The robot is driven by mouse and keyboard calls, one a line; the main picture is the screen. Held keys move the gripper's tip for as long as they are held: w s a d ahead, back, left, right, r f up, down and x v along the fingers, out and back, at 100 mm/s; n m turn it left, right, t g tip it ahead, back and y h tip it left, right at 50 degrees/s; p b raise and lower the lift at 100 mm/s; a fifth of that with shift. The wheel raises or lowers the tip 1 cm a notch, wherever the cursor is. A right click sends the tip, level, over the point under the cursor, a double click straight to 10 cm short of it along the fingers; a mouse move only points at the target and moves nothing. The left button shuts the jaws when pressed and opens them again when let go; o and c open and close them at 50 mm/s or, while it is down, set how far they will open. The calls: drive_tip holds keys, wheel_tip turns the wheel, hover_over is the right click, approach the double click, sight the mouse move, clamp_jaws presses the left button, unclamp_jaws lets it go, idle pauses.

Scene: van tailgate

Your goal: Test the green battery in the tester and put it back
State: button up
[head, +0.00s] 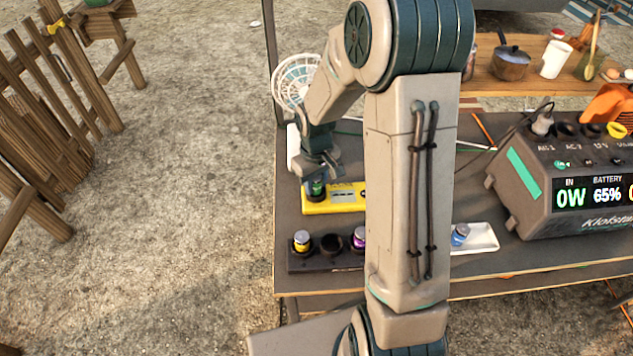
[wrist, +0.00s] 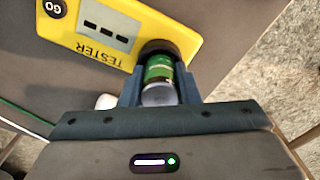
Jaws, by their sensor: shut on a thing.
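The green battery (wrist: 158,72) is between the fingers of my gripper (wrist: 160,88), which is shut on it. Its far end is at the dark round socket of the yellow tester (wrist: 72,32); how deep it sits I cannot tell. In the head view my gripper (head: 318,178) points down over the left end of the yellow tester (head: 345,208), with a bit of the green battery (head: 317,188) showing below it. The tester's small display shows dark bars in the wrist view. A dark battery rack (head: 300,263) stands in front of the tester, partly hidden by my arm.
The rack holds a yellow battery (head: 302,238) and a purple battery (head: 359,236), with an empty hole between them. A blue battery (head: 460,234) lies in a white tray (head: 484,238) right of my arm. A power station (head: 560,170) stands at the right.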

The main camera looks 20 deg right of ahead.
drive_tip(key=o, duration=1.1)
drive_tip(key=shift+s+d+f, duration=0.15)
drive_tip(key=shift+s+f, duration=0.2)
drive_tip(key=shift+f, duration=0.35)
drive_tip(key=shift+a, duration=0.25)
drive_tip(key=shift+w+r, duration=0.1)
drive_tip(key=shift+r, duration=0.1)
drive_tip(key=r, duration=1.5)
drive_tip(key=shift+w+d+p, duration=0.15)
drive_tip(key=shift+d+p, duration=0.15)
drive_tip(key=shift+p, duration=0.1)
drive_tip(key=shift+f, duration=0.1)
